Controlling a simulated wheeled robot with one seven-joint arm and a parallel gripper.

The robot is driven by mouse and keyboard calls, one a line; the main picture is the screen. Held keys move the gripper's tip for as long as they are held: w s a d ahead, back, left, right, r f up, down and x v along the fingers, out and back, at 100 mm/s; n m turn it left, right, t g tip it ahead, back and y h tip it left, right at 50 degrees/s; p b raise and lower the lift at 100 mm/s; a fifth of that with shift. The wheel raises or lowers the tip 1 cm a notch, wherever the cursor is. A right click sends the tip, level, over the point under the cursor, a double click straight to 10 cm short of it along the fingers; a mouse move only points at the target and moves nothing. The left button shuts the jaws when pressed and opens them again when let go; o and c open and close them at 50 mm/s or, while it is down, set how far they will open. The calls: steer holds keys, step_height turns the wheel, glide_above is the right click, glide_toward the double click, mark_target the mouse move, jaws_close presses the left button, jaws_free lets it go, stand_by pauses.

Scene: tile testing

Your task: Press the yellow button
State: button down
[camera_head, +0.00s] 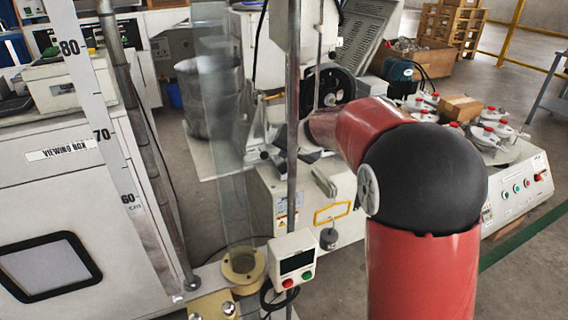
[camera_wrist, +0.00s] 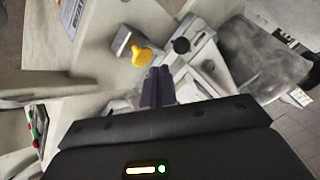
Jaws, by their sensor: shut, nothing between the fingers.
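The yellow button (camera_wrist: 142,56) shows in the wrist view as a rounded yellow knob beside a grey metal block, above and slightly left of my fingertips. My gripper (camera_wrist: 158,74) is shut and empty, its dark fingers together and pointing toward the machine. In the picture the fingertips lie just below and to the right of the button, and a gap seems to remain; the depth is hard to judge. In the head view my red and black arm reaches to the machine, and I cannot make out the button or my gripper there.
A black round knob (camera_wrist: 181,45) sits right of the button. In the head view, a vertical metal pole stands in front of the machine, with a small control box (camera_head: 294,260) low on it. A white viewing box (camera_head: 75,190) fills the left. Open floor lies at the far right.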

steer(key=shift+f, duration=0.1)
steer(key=shift+f+b, duration=0.35)
steer(key=shift+b, duration=0.2)
steer(key=shift+f+b, duration=0.6)
stand_by(0.7)
steer(key=shift+r, duration=0.15)
steer(key=shift+r+p, duration=0.8)
steer(key=shift+r, duration=0.05)
step_height(320, 180, up, 5)
steer(key=p, duration=0.4)
steer(key=shift+r, duration=0.1)
stand_by(0.5)
